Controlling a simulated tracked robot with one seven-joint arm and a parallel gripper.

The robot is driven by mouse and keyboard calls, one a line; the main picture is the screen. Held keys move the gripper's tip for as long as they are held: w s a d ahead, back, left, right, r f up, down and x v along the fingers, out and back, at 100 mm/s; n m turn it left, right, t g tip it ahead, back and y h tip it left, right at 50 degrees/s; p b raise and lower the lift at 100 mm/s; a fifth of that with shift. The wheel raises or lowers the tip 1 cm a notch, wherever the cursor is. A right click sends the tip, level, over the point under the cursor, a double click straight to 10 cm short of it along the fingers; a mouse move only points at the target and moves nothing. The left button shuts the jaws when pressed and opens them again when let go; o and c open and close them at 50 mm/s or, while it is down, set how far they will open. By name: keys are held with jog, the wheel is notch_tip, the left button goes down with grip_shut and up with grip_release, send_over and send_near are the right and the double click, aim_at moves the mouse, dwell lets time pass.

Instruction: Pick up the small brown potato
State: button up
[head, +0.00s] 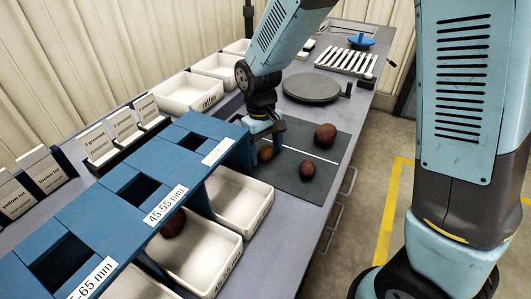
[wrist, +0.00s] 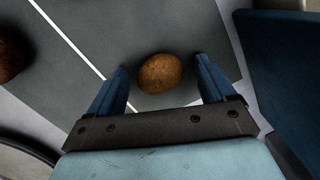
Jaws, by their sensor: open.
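The small brown potato (wrist: 160,73) lies on the dark grey mat (wrist: 185,25). In the wrist view it sits between the tips of my open gripper (wrist: 161,75), with a gap to each finger. In the head view the potato (head: 265,153) shows just beside my gripper (head: 268,142), partly hidden by it. My gripper is low over the left edge of the mat, close to the blue grader.
Two dark reddish potatoes, a larger (head: 325,135) and a smaller (head: 307,170), lie on the mat to the right. The blue sizing grader (head: 140,205) stands close at left, with white bins (head: 238,203) below it. A round grey plate (head: 311,88) is behind.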

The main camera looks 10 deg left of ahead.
jog(key=shift+c, duration=0.2)
jog(key=c, duration=1.2)
